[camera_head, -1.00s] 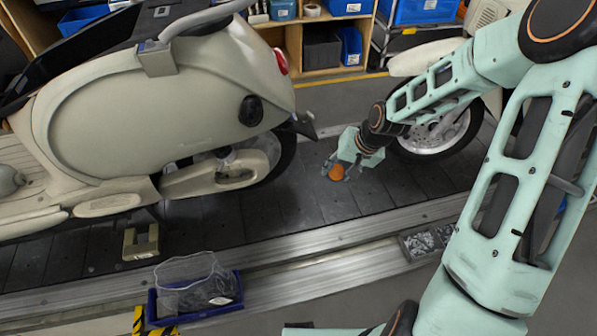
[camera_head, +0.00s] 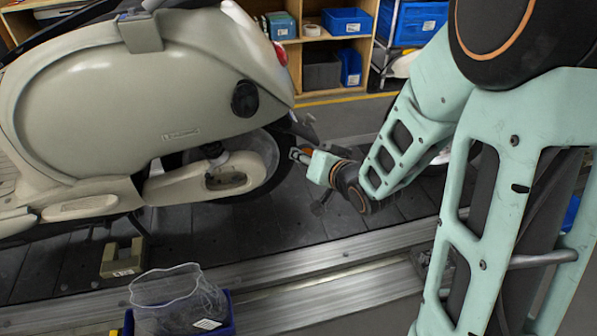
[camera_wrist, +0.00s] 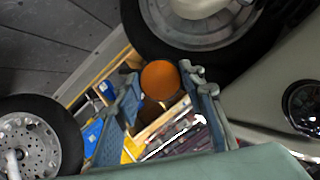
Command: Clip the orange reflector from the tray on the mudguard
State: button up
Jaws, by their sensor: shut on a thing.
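The orange reflector (camera_wrist: 160,80) is a round disc held between the fingertips of my gripper (camera_wrist: 161,85) in the wrist view. In the head view my gripper (camera_head: 298,154) is behind the scooter's rear wheel, close to the dark mudguard (camera_head: 299,127) under the tail. A blue tray (camera_head: 228,326) at the bottom holds a clear plastic bag.
The cream scooter (camera_head: 120,100) fills the left of the head view on the dark slats (camera_head: 270,225). A beige block (camera_head: 122,258) sits near the rail. Shelves with blue bins (camera_head: 346,21) stand behind. In the wrist view another wheel (camera_wrist: 35,140) is at lower left.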

jog(key=w+a+r+t+b, duration=0.1)
jog(key=w+a, duration=0.3)
jog(key=w, duration=0.1)
jog(key=shift+w+a+r+n+y, duration=0.15)
jog(key=shift+w+r+n+y, duration=0.15)
jog(key=shift+y, duration=0.1)
dwell(0.4)
jog(key=shift+w, duration=0.15)
dwell(0.5)
jog(key=shift+w+a+b, duration=0.2)
jog(key=shift+w+a, duration=0.05)
jog(key=shift+w, duration=0.45)
jog(key=shift+w+a+b, duration=0.2)
jog(key=shift+w, duration=0.45)
jog(key=shift+w, duration=0.15)
dwell(0.5)
jog(key=o, duration=1)
